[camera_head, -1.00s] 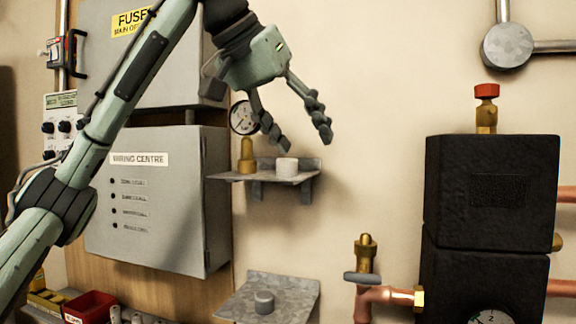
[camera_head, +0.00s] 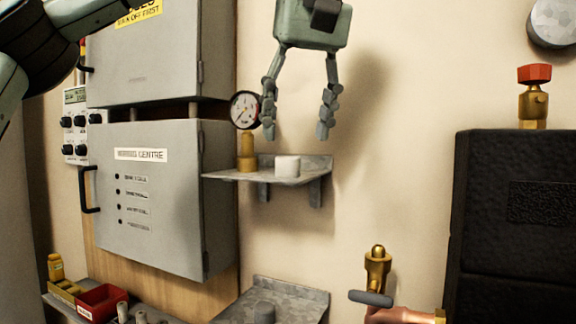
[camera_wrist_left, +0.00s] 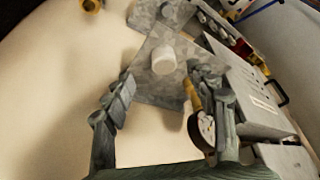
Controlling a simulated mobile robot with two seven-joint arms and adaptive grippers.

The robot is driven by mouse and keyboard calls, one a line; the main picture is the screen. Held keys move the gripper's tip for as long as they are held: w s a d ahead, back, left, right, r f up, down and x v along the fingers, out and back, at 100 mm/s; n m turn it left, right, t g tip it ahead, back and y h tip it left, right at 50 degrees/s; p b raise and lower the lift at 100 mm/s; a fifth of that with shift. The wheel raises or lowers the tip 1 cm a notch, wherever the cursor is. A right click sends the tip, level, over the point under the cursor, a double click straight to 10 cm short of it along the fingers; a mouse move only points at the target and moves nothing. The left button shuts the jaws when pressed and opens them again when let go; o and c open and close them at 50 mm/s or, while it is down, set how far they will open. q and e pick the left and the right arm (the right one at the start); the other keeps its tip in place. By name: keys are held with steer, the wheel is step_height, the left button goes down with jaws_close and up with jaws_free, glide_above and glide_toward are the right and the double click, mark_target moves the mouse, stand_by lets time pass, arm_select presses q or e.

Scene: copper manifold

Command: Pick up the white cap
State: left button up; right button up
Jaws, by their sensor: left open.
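The white cap (camera_head: 287,164) is a short white cylinder standing on the upper small metal shelf (camera_head: 308,172) on the wall. It also shows in the left wrist view (camera_wrist_left: 164,60), beyond my fingertips and roughly between them. My left gripper (camera_head: 298,134) is open, pointing down, just above the shelf and the cap. It is empty and apart from the cap. In the left wrist view its fingers (camera_wrist_left: 160,95) stand on either side of the picture. My right gripper is not in view.
A brass fitting with a round gauge (camera_head: 245,110) stands on the shelf left of the cap, close to my left finger. A grey cabinet (camera_head: 165,200) is further left. A lower shelf (camera_head: 300,296) is below. A brass valve (camera_head: 377,268) and black block (camera_head: 520,225) are right.

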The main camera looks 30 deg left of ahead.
mark_target(289, 157)
arm_select(q)
steer(key=x, duration=0.4)
steer(key=shift+s+a+r, duration=0.1)
steer(key=shift+s+a, duration=0.05)
steer(key=shift+a, duration=0.1)
steer(key=shift+a+f, duration=0.2)
steer(key=shift+f, duration=0.35)
steer(key=shift+c, duration=0.6)
steer(key=c, duration=0.7)
